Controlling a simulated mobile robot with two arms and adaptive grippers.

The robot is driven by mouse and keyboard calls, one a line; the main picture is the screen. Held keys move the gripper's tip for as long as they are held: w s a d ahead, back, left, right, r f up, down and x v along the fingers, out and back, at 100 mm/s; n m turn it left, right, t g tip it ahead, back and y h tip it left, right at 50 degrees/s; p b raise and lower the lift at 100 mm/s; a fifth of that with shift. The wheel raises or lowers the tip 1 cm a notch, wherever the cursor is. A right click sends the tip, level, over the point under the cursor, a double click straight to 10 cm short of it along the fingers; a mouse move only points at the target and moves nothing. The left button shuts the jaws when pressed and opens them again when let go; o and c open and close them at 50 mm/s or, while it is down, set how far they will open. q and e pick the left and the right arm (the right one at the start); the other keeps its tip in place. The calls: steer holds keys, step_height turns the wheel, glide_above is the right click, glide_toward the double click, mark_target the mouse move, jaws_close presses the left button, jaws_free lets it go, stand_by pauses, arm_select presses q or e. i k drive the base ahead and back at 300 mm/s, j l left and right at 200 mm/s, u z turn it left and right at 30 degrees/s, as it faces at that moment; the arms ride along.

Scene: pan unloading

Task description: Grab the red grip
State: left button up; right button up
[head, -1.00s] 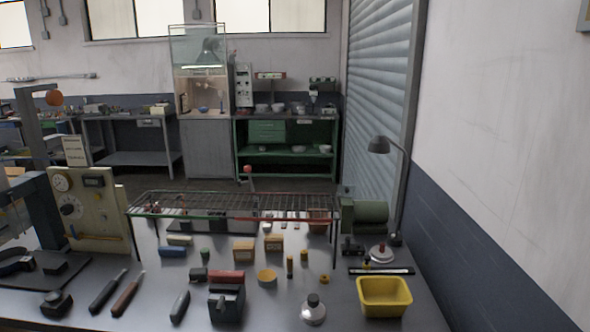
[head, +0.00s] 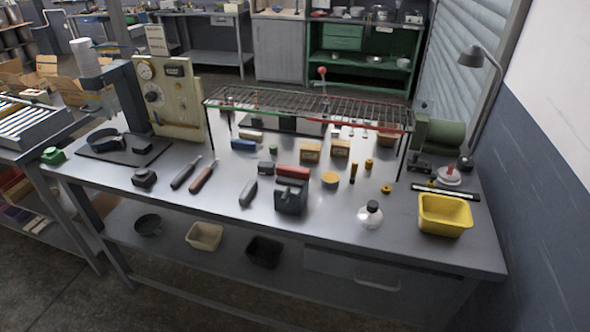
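A red, bar-shaped piece (head: 293,171) that looks like a grip lies at the back of a dark grey block-like device (head: 291,196) near the middle of the workbench. I cannot tell whether it is attached to that device. The front rail of the wire rack (head: 300,113) also has a red stretch, and a red ball (head: 322,71) tops a thin rod behind the rack. Neither of my grippers is in view.
The grey workbench (head: 330,235) holds a yellow bin (head: 445,214) at right, a glass flask (head: 370,215), dark-handled tools (head: 186,173), small boxes and a panel (head: 172,97). A desk lamp (head: 484,90) stands at the right end. The front edge is mostly clear.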

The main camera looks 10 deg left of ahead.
mark_target(284, 170)
steer(key=i+j+z, duration=0.2)
steer(key=j, duration=0.25)
steer(key=j+z, duration=0.2)
steer(key=j, duration=0.2)
steer(key=i+j+z, duration=0.2)
steer(key=j, duration=0.3)
steer(key=k, duration=0.1)
